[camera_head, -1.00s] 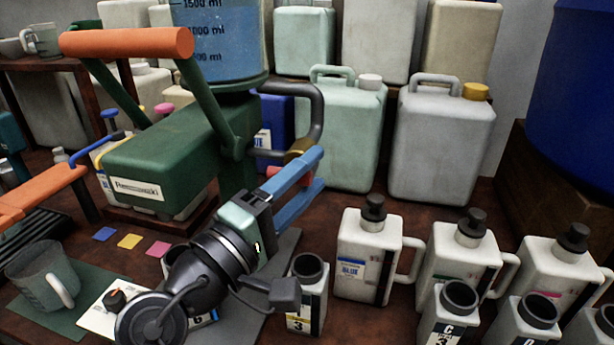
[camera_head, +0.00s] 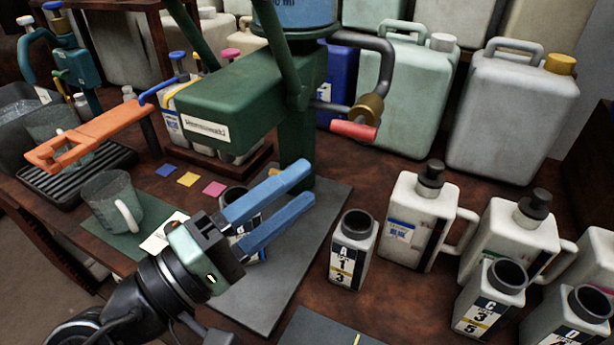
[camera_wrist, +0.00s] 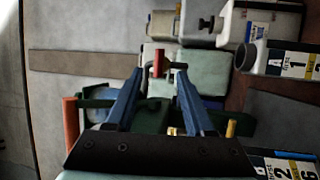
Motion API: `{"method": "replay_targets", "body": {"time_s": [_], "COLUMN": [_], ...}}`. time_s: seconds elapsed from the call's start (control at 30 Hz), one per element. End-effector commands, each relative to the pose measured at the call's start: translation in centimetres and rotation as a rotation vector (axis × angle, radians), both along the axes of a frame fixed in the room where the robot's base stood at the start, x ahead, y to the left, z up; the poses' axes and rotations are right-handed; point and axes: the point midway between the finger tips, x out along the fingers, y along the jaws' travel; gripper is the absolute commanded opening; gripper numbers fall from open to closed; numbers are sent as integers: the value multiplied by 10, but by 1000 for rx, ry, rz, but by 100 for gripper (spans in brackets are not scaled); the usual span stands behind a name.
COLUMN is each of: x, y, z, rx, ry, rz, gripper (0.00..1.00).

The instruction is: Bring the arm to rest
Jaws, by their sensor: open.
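My gripper (camera_head: 306,181) has two blue fingers and is open with nothing between them. In the head view it reaches up from the lower left, in front of the green dispenser machine (camera_head: 215,115). The red-ended tap handle (camera_head: 355,130) is above and right of the fingertips, apart from them in that view. A dark-mouthed bottle (camera_head: 233,198) on the grey mat is partly hidden behind the fingers. In the wrist view the open fingers (camera_wrist: 158,78) spread on either side of a red upright bar (camera_wrist: 156,65) farther off.
Bottle A (camera_head: 353,250) stands right of the mat (camera_head: 270,295). White handled jugs (camera_head: 420,222) and more lettered bottles (camera_head: 490,300) fill the right. Large canisters (camera_head: 510,110) stand behind. A glass mug (camera_head: 112,202) and an orange lever (camera_head: 90,140) are at left.

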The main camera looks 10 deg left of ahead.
Motion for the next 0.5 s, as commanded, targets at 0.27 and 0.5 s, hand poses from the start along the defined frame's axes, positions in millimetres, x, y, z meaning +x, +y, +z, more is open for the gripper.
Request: {"method": "replay_targets", "body": {"time_s": [0.27, 0.5], "x": [0, 7], "y": [0, -3], "z": [0, 3], "rx": [0, 39], "ry": [0, -17], "rz": [1, 26], "gripper": [53, 53]}}
